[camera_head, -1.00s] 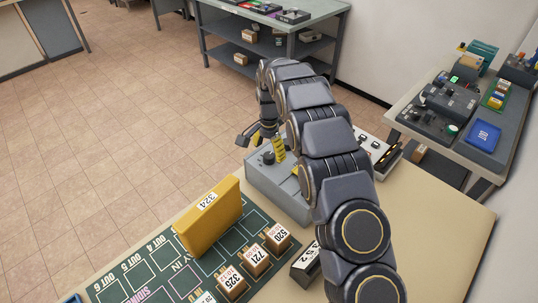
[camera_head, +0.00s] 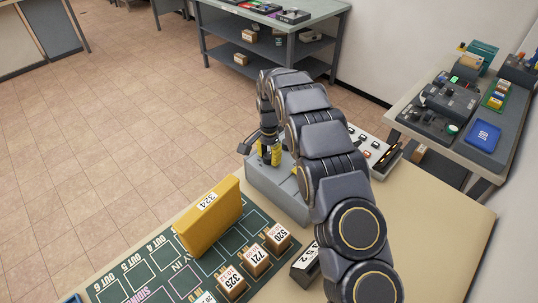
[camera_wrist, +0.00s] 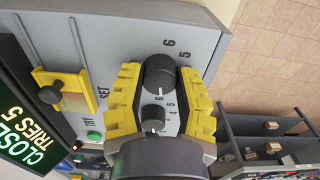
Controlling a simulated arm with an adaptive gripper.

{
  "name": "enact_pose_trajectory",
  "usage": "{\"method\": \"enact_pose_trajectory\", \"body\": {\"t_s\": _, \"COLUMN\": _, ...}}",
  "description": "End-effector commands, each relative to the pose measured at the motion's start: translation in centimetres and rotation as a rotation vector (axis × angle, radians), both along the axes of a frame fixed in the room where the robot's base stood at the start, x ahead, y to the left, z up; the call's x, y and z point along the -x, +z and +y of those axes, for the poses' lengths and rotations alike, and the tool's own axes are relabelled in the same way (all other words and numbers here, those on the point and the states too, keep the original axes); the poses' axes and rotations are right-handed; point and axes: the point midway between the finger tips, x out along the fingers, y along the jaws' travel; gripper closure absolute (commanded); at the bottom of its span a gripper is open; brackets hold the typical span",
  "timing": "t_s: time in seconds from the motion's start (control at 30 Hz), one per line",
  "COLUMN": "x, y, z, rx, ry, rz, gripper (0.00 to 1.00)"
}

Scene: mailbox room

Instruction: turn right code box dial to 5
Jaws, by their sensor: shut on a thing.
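The grey code box (camera_head: 272,184) stands on the beige table, partly hidden by my arm in the head view. Its panel (camera_wrist: 207,40) fills the upper wrist view, with two dark dials. My gripper (camera_wrist: 160,78) has its yellow fingers on both sides of the larger, upper dial (camera_wrist: 159,70) and is shut on it. Figures 6 and 5 are printed beside this dial. A white mark shows on its near edge. The second dial (camera_wrist: 153,114) lies between the fingers, nearer the palm. In the head view my gripper (camera_head: 268,158) is over the box's far left end.
A green display (camera_wrist: 20,130) reads "CLOSE", cut off, and "TRIES 5". A yellow bracket with a black knob (camera_wrist: 50,93) and a green button (camera_wrist: 94,136) are on the panel. A yellow box marked 324 (camera_head: 208,222) stands on the green mat in front.

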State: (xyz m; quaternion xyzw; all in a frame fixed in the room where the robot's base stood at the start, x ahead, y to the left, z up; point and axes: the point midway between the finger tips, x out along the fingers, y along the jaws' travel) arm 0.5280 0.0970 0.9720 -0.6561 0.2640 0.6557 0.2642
Motion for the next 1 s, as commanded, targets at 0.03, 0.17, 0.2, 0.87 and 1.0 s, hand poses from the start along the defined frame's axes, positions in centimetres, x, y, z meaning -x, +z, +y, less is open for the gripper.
{"method": "enact_pose_trajectory", "body": {"t_s": 0.03, "x": 0.06, "y": -0.14, "z": -0.02, "rx": 0.0, "ry": 0.012, "rz": 0.003, "gripper": 1.0}}
{"method": "enact_pose_trajectory", "body": {"t_s": 0.17, "x": 0.06, "y": -0.15, "z": -0.03, "rx": 0.0, "ry": 0.069, "rz": 0.003, "gripper": 1.0}}
{"method": "enact_pose_trajectory", "body": {"t_s": 0.2, "x": 0.04, "y": -0.15, "z": -0.03, "rx": 0.0, "ry": 0.093, "rz": 0.003, "gripper": 1.0}}
{"method": "enact_pose_trajectory", "body": {"t_s": 0.87, "x": 0.03, "y": -0.18, "z": -0.11, "rx": 0.0, "ry": 0.686, "rz": 0.003, "gripper": 1.0}}
{"method": "enact_pose_trajectory", "body": {"t_s": 1.0, "x": 0.03, "y": -0.19, "z": -0.08, "rx": 0.001, "ry": 0.82, "rz": 0.003, "gripper": 1.0}}
